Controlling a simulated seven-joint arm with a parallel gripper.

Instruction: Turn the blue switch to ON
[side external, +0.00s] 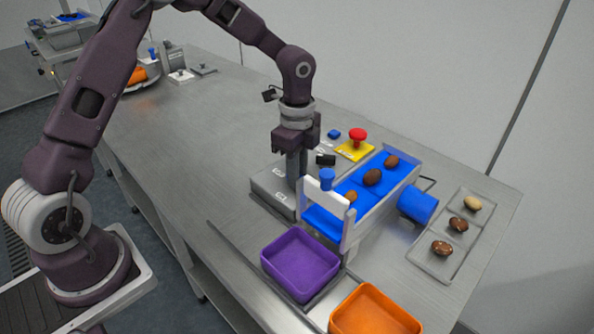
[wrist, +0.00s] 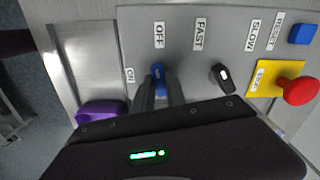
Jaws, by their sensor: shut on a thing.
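The blue switch (wrist: 158,71) is on the grey control panel in the wrist view, between an OFF label (wrist: 159,35) above it and an ON label (wrist: 130,75) to its left. My gripper (wrist: 160,84) is shut on the switch, with one finger on each side. The fingers cover part of the knob, so its exact pointing direction is hard to tell. In the side view my gripper (side external: 294,172) points straight down onto the control box (side external: 268,186), and the switch is hidden behind the fingers.
A black switch (wrist: 221,76) is right of my fingers. A red button (wrist: 299,90) on a yellow plate and a blue button (wrist: 302,34) are farther right. A conveyor (side external: 346,190) carrying dates runs close beside my gripper. Purple (side external: 300,287) and orange (side external: 375,318) bins stand in front.

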